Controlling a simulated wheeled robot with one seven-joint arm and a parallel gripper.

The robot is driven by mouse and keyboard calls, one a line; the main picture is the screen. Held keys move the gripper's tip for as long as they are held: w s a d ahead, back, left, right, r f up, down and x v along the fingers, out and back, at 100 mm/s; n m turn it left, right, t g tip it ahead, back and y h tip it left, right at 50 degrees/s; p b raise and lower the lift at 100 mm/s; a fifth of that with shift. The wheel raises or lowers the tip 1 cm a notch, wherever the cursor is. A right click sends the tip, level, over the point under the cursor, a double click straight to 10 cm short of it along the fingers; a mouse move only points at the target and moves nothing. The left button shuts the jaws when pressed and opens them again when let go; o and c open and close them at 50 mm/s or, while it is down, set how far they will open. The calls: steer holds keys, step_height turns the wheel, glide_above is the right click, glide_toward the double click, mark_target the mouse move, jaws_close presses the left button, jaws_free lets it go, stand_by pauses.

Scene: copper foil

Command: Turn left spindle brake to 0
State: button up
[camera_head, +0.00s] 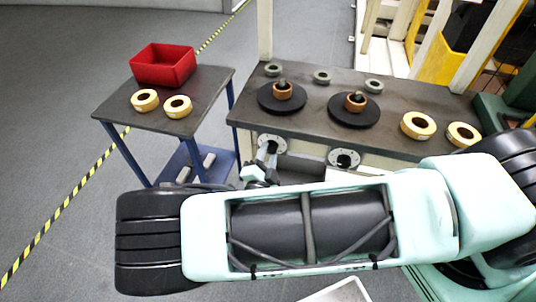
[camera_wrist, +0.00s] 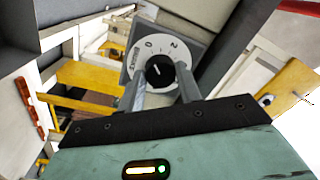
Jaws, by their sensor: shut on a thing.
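The left spindle brake dial (camera_head: 272,143) is on the front face of the bench, partly covered by my gripper (camera_head: 268,158). In the wrist view, the white dial face (camera_wrist: 184,48) carries a 0, a 2 and lettering along its left side. Its round black knob (camera_wrist: 160,70) has a short white pointer mark tilted up and left, roughly towards the 0; its exact alignment is hard to tell. My gripper (camera_wrist: 163,84) has one finger on each side of the knob and is shut on it. The right brake dial (camera_head: 343,158) is untouched.
The dark bench top (camera_head: 310,92) carries two black discs with copper rolls, several grey rings and two yellow-edged rolls. A side table (camera_head: 200,90) at left holds a red bin (camera_head: 163,64) and two more rolls. Floor at left is open.

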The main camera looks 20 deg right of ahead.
stand_by(0.3)
steer(key=o, duration=1)
steer(key=shift+s, duration=0.1)
steer(key=b+v, duration=0.3)
steer(key=v, duration=1.4)
steer(key=shift+a, duration=0.2)
